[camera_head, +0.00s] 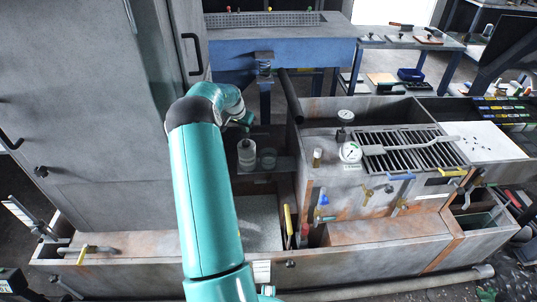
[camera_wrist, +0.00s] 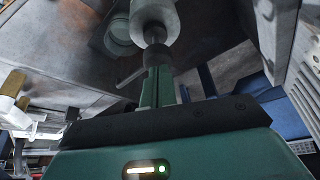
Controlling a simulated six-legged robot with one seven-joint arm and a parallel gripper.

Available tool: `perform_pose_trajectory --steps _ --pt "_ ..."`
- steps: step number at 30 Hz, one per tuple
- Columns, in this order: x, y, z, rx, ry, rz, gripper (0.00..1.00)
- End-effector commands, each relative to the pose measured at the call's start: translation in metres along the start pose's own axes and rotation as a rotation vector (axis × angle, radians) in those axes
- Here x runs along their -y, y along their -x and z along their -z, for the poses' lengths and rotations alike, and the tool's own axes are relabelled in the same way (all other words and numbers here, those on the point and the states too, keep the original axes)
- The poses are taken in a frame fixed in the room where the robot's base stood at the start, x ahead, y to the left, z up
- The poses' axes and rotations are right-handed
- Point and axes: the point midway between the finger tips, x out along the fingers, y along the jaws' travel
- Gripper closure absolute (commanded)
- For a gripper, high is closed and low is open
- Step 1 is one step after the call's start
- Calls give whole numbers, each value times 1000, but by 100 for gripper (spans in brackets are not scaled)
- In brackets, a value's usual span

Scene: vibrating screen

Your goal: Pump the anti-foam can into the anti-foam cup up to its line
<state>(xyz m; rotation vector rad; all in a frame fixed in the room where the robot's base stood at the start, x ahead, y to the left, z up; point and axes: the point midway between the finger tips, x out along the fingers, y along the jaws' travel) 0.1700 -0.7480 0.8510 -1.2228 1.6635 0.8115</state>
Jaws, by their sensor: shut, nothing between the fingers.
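The anti-foam can (camera_head: 247,156) is a pale bottle standing upright on a ledge near the middle of the head view. Its pale body (camera_wrist: 154,20) is also at the top of the wrist view, with the pump neck toward my fingers. The anti-foam cup (camera_head: 268,159) is a clear cup just right of the can; it shows as a round rim (camera_wrist: 118,38) in the wrist view. Its line and liquid level cannot be made out. My gripper (camera_head: 246,122) is shut and empty at the top of the can. Its green fingers (camera_wrist: 156,72) overlap the pump head; contact is unclear.
A tall grey cabinet (camera_head: 85,110) stands to the left. A metal box with a slotted grille (camera_head: 405,155), gauges and valves stands to the right. A dark pipe (camera_head: 291,97) rises behind the cup. An open trough (camera_head: 259,222) lies below the ledge.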

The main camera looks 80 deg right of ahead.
Motion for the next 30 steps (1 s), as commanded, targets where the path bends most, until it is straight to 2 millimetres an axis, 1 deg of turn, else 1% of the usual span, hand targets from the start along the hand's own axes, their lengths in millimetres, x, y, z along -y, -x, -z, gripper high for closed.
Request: perform_pose_trajectory --steps 15,20,30 --pt "0 -18 -8 0 0 -1 100" --pt "0 -15 -6 0 0 0 100" --pt "0 7 4 -2 0 0 100"
